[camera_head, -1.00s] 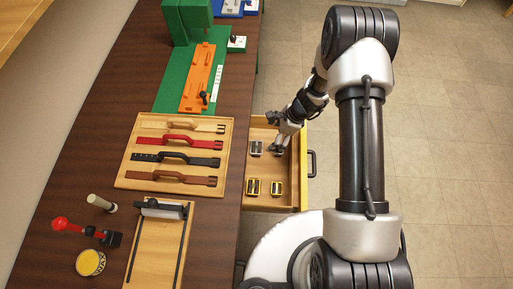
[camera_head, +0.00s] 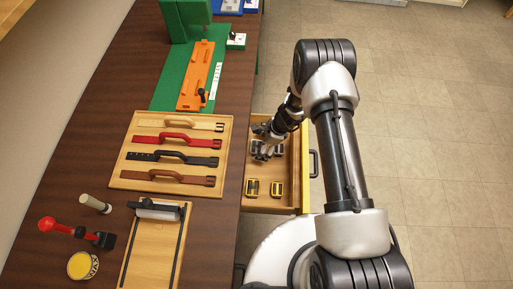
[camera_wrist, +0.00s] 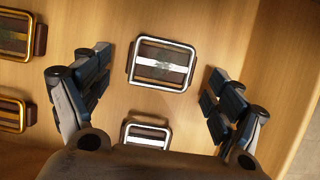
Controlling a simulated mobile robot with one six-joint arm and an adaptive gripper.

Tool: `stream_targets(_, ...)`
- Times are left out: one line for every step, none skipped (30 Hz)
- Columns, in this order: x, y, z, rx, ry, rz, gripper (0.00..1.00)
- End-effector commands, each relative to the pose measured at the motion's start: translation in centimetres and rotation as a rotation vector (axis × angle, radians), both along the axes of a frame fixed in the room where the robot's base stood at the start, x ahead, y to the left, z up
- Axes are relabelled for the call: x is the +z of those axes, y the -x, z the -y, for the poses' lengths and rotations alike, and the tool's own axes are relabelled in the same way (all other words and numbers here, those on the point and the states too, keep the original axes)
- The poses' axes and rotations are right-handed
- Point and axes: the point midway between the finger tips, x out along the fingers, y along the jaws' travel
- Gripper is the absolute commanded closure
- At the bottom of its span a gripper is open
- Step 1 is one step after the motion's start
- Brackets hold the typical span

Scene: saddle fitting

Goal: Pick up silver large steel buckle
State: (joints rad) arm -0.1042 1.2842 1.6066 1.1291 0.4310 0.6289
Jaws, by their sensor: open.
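A silver buckle (camera_wrist: 187,72) with a rectangular frame and centre bar lies flat on the drawer floor in the wrist view. It sits between the two spread fingers of my gripper (camera_wrist: 157,70), which is open and empty above it. A second silver buckle (camera_wrist: 147,130) shows lower down, partly hidden by my gripper's body, and looks smaller. In the head view my gripper (camera_head: 263,150) is over the silver pair in the drawer, partly covering them; one silver buckle (camera_head: 280,148) shows at its right.
Two gold buckles (camera_head: 252,187) (camera_head: 277,189) lie nearer in the open drawer (camera_head: 304,170). The drawer wall stands right of my fingers in the wrist view. On the table are a strap tray (camera_head: 118,172), a green-and-orange fixture (camera_head: 195,75) and a wax tin (camera_head: 82,265).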

Motion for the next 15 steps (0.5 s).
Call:
stream_targets(0.06, -0.02, 0.01, 0.0, 0.0, 0.001, 0.13)
stream_targets(0.07, -0.02, 0.01, 0.0, 0.0, 0.001, 0.13)
stream_targets(0.08, -0.02, 0.01, 0.0, 0.0, 0.001, 0.13)
stream_targets(0.08, -0.02, 0.01, 0.0, 0.0, 0.0, 0.15)
stream_targets(0.08, -0.02, 0.01, 0.0, 0.0, 0.0, 0.17)
stream_targets(0.09, -0.02, 0.02, 0.0, 0.0, 0.0, 0.19)
stream_targets(0.09, -0.02, 0.02, 0.0, 0.0, 0.0, 0.21)
stream_targets(0.09, -0.02, 0.02, 0.0, 0.0, 0.0, 0.23)
stream_targets(0.09, -0.01, 0.03, 0.0, 0.0, 0.0, 0.26)
stream_targets(0.1, -0.01, 0.03, 0.0, 0.0, 0.0, 0.28)
stream_targets(0.1, -0.01, 0.03, 0.0, 0.0, 0.0, 0.3)
stream_targets(0.1, -0.01, 0.03, 0.0, 0.0, 0.0, 0.33)
stream_targets(0.1, -0.01, 0.03, 0.0, 0.0, 0.0, 0.35)
stream_targets(0.1, -0.01, 0.03, 0.0, 0.0, 0.0, 0.37)
stream_targets(0.1, -0.01, 0.03, 0.0, 0.0, 0.0, 0.39)
